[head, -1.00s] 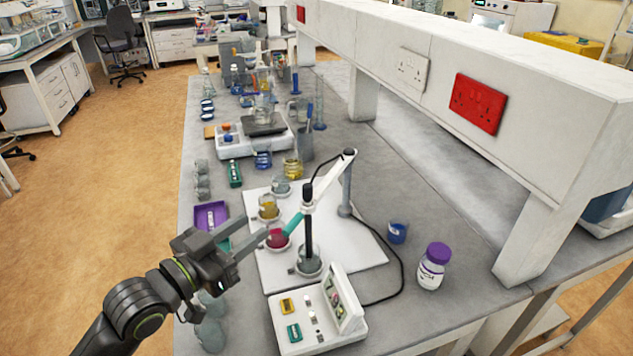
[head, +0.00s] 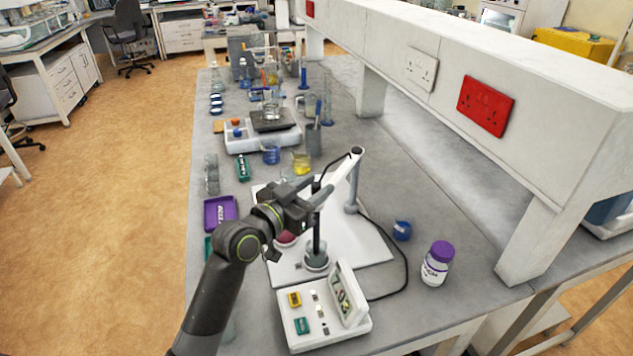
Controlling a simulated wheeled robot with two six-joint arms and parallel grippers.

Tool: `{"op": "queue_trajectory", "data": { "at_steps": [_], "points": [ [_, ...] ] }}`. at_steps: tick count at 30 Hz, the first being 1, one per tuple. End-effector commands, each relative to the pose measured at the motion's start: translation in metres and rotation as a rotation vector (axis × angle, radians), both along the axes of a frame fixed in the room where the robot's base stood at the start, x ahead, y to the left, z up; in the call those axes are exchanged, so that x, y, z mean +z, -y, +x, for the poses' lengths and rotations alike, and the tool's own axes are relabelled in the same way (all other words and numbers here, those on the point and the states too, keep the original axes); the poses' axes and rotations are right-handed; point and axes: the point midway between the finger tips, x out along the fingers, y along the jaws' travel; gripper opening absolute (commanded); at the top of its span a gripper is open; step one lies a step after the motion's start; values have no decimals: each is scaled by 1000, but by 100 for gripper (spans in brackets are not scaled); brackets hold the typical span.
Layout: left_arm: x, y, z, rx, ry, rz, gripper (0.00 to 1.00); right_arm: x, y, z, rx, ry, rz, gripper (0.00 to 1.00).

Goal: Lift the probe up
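The probe (head: 317,236) is a dark upright stick at the front of the white pH-meter stand. Its lower end is in a small glass beaker (head: 316,260) of greyish liquid. My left gripper (head: 321,196) is at the probe's upper part, its fingers reaching across from the left. The gripper hides part of the probe's top and holder. I cannot tell whether the fingers are closed on it. The pH meter (head: 300,342) with its tilted display stands in front. My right gripper is not in view.
The stand's arm and grey post (head: 352,190) are close behind the gripper, with a black cable looping right. A pink-filled beaker (head: 285,239) is partly hidden beside my arm.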

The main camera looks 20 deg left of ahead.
Motion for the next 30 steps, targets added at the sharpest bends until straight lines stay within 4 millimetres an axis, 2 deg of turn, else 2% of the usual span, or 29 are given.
{"op": "queue_trajectory", "data": {
  "at_steps": [4, 13, 21, 30],
  "points": [
    [0, 4, 7, 0, -2, -1, 37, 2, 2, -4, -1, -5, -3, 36],
    [-1, 4, 9, 0, -1, -1, 37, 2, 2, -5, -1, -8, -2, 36],
    [-1, 4, 9, 0, -1, -1, 2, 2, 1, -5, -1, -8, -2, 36],
    [1, 4, 9, 0, -1, 0, 0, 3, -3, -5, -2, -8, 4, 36]
  ]
}}
